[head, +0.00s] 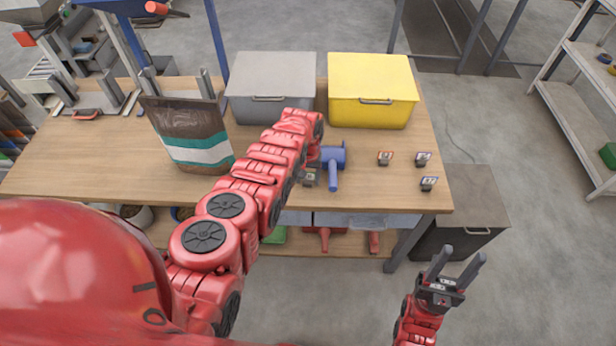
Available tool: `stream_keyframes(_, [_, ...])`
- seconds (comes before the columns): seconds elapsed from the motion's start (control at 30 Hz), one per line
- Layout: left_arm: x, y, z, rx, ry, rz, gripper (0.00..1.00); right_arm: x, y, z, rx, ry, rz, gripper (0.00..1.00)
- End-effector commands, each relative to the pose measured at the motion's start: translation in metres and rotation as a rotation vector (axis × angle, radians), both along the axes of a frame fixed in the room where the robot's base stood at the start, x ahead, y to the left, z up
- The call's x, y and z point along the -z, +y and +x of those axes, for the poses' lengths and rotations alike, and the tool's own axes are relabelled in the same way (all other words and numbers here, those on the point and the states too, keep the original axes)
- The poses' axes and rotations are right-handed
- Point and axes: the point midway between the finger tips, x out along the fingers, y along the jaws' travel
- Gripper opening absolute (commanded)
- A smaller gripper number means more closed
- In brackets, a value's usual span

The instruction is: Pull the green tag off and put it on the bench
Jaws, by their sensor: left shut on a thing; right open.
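A small dark piece with a green-edged face, which looks like the green tag (311,177), shows just right of my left forearm, low over the bench (350,199). My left arm reaches across the bench, and its wrist bends down at the far end. My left gripper (309,170) is mostly hidden behind that arm; it is shut and seems to hold the tag. The exact contact is hidden, and I cannot tell whether the tag touches the bench. My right gripper (455,267) is open and empty, in front of the bench at the lower right.
A blue tool with a handle (333,165) lies right beside the tag. A grey bin (272,75), a yellow bin (371,85) and a brown bag (188,128) stand behind. Bare bench lies at left.

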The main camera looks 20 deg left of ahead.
Motion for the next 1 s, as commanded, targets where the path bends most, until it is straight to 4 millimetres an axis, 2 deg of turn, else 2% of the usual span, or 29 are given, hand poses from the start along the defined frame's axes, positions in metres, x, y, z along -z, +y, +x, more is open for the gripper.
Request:
stream_keyframes(0.27, [-0.0013,0.0001,0.0002,0.0,0.0,0.0,0.0,-0.0011,0.0,0.0,0.0,0.0,0.0,0.5])
stream_keyframes(0.57, [0.0071,-0.0001,0.0002,0.0,0.0,0.0,0.0,0.0073,-0.0001,0.0,0.0,0.0,0.0,0.5])
stream_keyframes(0.6, [0.0071,-0.0001,0.0002,0.0,0.0,0.0,0.63,0.0071,0.0,-0.0001,0.0,0.0,0.0,0.5])
stream_keyframes(0.8, [0.0058,0.0,0.0001,0.0,0.0,0.0,0.96,0.0058,0.0,-0.0001,0.0,0.0,0.0,0.5])
stream_keyframes(1.0, [0.0058,0.0,0.0001,0.0,0.0,0.0,0.96,0.0058,0.0,-0.0001,0.0,0.0,0.0,0.5])
